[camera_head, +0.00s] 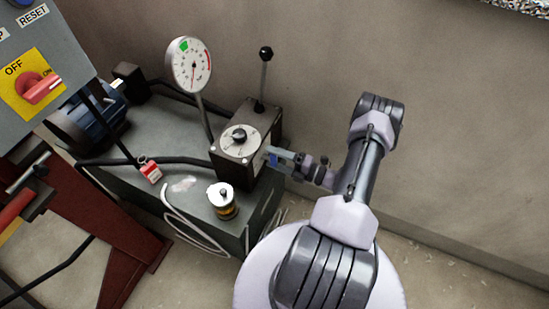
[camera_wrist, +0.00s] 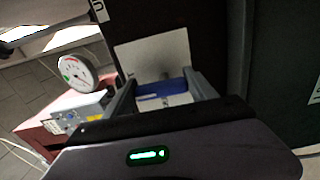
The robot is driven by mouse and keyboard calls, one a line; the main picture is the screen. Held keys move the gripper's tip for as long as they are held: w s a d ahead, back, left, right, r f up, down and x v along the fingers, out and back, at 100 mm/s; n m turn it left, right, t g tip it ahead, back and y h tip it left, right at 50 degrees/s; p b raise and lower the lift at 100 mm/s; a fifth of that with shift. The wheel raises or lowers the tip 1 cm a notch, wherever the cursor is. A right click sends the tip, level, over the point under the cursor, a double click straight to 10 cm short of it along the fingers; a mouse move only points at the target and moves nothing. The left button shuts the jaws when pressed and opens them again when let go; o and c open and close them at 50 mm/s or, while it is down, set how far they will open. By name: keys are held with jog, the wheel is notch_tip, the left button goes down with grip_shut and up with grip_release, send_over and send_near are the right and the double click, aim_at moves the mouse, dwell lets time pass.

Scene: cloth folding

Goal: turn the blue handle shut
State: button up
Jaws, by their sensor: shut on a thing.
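The blue handle (camera_wrist: 163,88) shows in the wrist view in front of a pale plate on the dark valve block. In the head view only a small blue patch of the handle (camera_head: 273,160) shows at the block's right side. My gripper (camera_head: 276,156) reaches the block from the right. In the wrist view my gripper (camera_wrist: 163,95) has one finger on each side of the handle and is shut on it. Part of the handle is hidden by the fingers and the gripper body, and its exact angle cannot be told.
The dark valve block (camera_head: 228,155) carries a dial on top and an upright black-knobbed lever (camera_head: 264,75). A round gauge (camera_head: 189,64) stands behind it, a filler cap (camera_head: 222,198) in front. A control panel (camera_head: 45,60) is at left. The wall is close behind my arm.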

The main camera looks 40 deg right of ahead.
jog(key=o, duration=1.4)
jog(key=shift+c, duration=0.2)
jog(key=p+v, duration=0.3)
jog(key=v, duration=1.4)
jog(key=shift+s, duration=0.25)
